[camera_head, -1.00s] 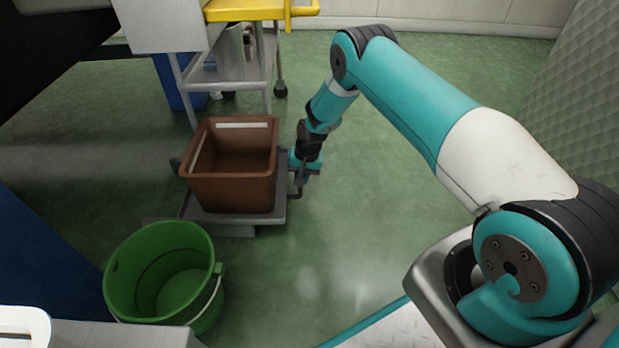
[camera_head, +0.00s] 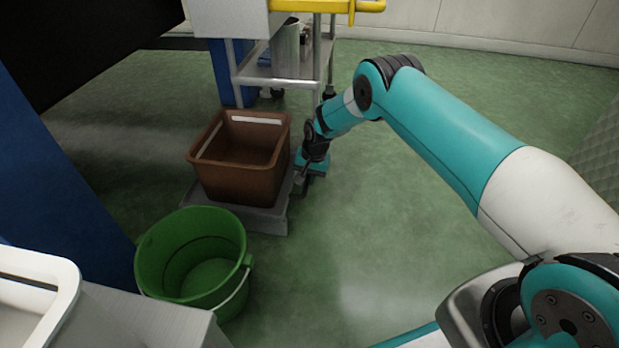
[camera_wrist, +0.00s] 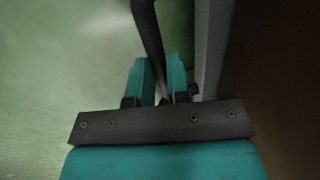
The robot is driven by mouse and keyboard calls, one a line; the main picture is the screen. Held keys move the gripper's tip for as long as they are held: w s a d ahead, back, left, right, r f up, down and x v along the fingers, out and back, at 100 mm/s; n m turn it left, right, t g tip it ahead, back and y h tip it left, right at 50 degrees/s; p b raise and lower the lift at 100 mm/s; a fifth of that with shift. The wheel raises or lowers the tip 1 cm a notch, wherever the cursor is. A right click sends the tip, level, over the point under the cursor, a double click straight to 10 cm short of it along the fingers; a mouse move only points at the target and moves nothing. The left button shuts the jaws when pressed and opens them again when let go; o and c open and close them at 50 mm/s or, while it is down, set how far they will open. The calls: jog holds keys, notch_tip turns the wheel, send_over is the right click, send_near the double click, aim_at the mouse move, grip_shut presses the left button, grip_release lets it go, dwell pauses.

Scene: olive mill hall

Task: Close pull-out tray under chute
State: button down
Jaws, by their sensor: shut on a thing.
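The grey pull-out tray (camera_head: 265,222) is low above the green floor, with a brown crate (camera_head: 240,165) standing on it. The chute is not clearly seen. My gripper (camera_head: 302,188) is at the tray's right side. In the wrist view my gripper (camera_wrist: 160,85) has its teal fingers shut around a dark bar-like handle (camera_wrist: 148,38) beside the grey tray edge (camera_wrist: 208,50). The brown crate wall fills the right of that view. The fingertips are partly hidden in the head view.
A green bucket (camera_head: 195,262) stands just in front of the tray. A metal trolley (camera_head: 285,80) with a yellow rail (camera_head: 335,6) is behind it. A blue panel (camera_head: 50,170) rises at left. The floor to the right is open.

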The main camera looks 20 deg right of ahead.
jog(key=shift+w+a+r, duration=0.1)
jog(key=shift+w+a, duration=0.1)
jog(key=shift+a, duration=0.1)
jog(key=c, duration=1.1)
grip_release()
jog(key=shift+a, duration=0.1)
jog(key=shift+d, duration=0.2)
jog(key=shift+r, duration=0.1)
notch_tip(320, 180, up, 7)
jog(key=d+p, duration=0.1)
jog(key=p, duration=0.4)
jog(key=shift+s, duration=0.4)
